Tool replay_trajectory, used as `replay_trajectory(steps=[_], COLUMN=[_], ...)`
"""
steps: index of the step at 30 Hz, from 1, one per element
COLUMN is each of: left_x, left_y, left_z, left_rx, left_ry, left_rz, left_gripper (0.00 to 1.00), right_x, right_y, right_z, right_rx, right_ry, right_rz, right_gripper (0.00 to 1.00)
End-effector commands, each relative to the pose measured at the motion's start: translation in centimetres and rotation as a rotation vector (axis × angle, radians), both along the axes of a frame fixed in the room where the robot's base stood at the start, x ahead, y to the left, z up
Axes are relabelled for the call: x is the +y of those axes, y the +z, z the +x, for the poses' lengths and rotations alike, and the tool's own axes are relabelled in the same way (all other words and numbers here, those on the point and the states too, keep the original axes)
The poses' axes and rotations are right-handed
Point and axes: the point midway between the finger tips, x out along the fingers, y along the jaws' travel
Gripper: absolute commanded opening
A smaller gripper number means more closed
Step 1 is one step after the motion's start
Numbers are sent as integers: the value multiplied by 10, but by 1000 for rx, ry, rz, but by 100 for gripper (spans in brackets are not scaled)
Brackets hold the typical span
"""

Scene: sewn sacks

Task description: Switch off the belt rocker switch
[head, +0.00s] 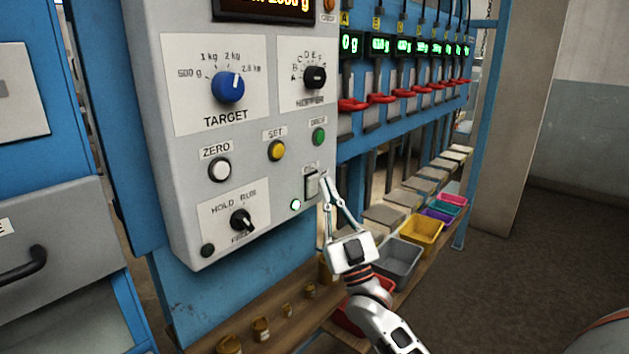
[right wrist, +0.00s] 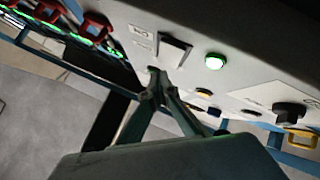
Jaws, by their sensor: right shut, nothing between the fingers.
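The belt rocker switch (head: 312,184) sits at the lower right of the grey control panel (head: 185,225), with a small label above it that is too small to read surely. A lit green-white lamp (head: 296,205) is just left of it. My right gripper (head: 325,182) is shut and empty, its fingertips beside the right edge of the switch. The left gripper is not in view.
The panel also carries a blue TARGET knob (head: 228,87), a white ZERO button (head: 220,169), a yellow button (head: 277,151), a green button (head: 319,136) and a black HOLD/RUN knob (head: 241,220). Red levers (head: 352,104) and coloured bins (head: 421,230) are to the right.

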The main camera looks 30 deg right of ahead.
Motion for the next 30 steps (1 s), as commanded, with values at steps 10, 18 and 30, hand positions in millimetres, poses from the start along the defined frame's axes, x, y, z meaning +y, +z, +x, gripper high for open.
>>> replay_trajectory(steps=[10, 18, 30], left_x=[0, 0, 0], left_y=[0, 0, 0], left_z=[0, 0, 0], left_rx=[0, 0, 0], left_ry=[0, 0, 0], left_rz=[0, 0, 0], left_gripper=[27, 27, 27], right_x=[1, 3, 4], right_y=[1, 1, 1], right_z=[2, 8, 9], right_rx=[-1, 0, 0], right_ry=[0, 0, 0], right_rz=[0, 0, 0], right_gripper=[0, 0, 0])
